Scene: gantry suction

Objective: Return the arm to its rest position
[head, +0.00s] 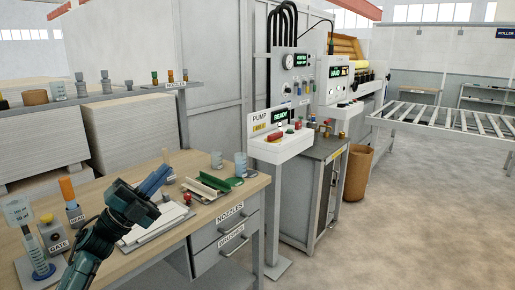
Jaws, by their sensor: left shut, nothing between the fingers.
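My left arm comes in from the lower left, and my left gripper (158,177) is over the wooden workbench (112,180). Its blue fingers point up and to the right, close together, with nothing seen between them. A pale flat tray or plate (160,222) with a thin tool on it lies just beyond and below the gripper; the gripper hides part of it. I cannot tell how high the gripper is above the bench. My right gripper is not in view.
A GATE box (54,235), a cylinder in a stand (38,262) and an orange-topped holder (70,200) stand left of the arm. A green tray (215,184) and grey cups (240,163) are right. The pump pedestal (285,150) stands beyond; floor (400,230) at right is clear.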

